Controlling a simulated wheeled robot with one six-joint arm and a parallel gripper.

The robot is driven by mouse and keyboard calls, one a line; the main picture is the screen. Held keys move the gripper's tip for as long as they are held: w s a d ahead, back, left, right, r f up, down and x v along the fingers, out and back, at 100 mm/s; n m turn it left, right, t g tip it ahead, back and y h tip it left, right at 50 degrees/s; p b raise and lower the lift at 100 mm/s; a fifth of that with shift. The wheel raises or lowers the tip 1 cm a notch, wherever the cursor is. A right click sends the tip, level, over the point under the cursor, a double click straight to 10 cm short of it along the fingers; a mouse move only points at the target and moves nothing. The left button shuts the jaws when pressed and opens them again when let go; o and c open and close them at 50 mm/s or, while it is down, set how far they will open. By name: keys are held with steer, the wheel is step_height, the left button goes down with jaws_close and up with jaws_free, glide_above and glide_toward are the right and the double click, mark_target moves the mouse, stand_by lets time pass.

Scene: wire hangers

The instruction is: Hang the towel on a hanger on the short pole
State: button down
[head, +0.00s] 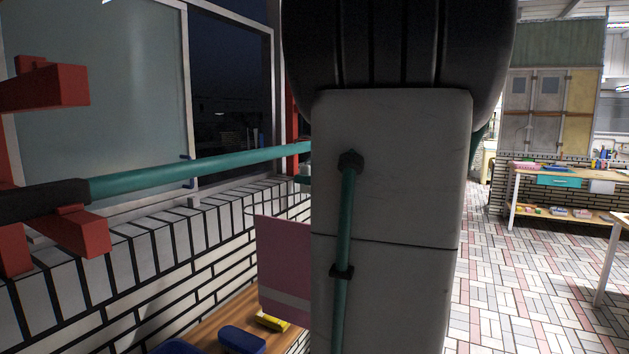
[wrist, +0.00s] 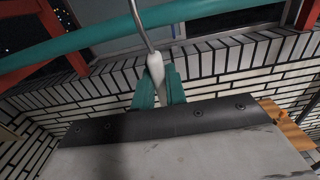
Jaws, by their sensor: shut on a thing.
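My gripper (wrist: 160,88) has teal fingers and is shut on the white neck of a hanger (wrist: 156,66). The hanger's metal hook (wrist: 141,22) rises to the teal pole (wrist: 75,46) and crosses it in the wrist view. The hook's top is out of frame, so I cannot tell whether it rests on the pole. In the head view the pole (head: 200,165) runs from a red bracket at left to behind my arm. A pink towel (head: 283,262) with a pale stripe hangs upright below the pole, partly hidden by my arm. The gripper is hidden there.
Red brackets (head: 80,232) and a window (head: 105,95) stand at left above a white brick wall (head: 150,270). A wooden shelf (head: 225,318) below holds a blue item (head: 242,340) and a yellow item (head: 272,321). Open tiled floor (head: 530,270) lies at right.

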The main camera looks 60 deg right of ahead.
mark_target(301, 191)
steer(key=shift+w+a+f, duration=0.1)
steer(key=shift+w+a, duration=0.05)
steer(key=shift+w, duration=1.55)
steer(key=shift+w+a, duration=0.15)
steer(key=shift+w, duration=1.5)
steer(key=shift+w+a+f, duration=0.1)
steer(key=shift+w+f, duration=0.1)
steer(key=shift+w, duration=0.3)
steer(key=shift+w+f, duration=0.15)
steer(key=shift+w, duration=0.35)
steer(key=shift+w+f, duration=0.6)
steer(key=shift+f, duration=0.1)
steer(key=c, duration=1.3)
jaws_free()
steer(key=shift+c, duration=0.2)
steer(key=s, duration=0.7)
steer(key=shift+s+d, duration=0.25)
steer(key=shift+s, duration=0.15)
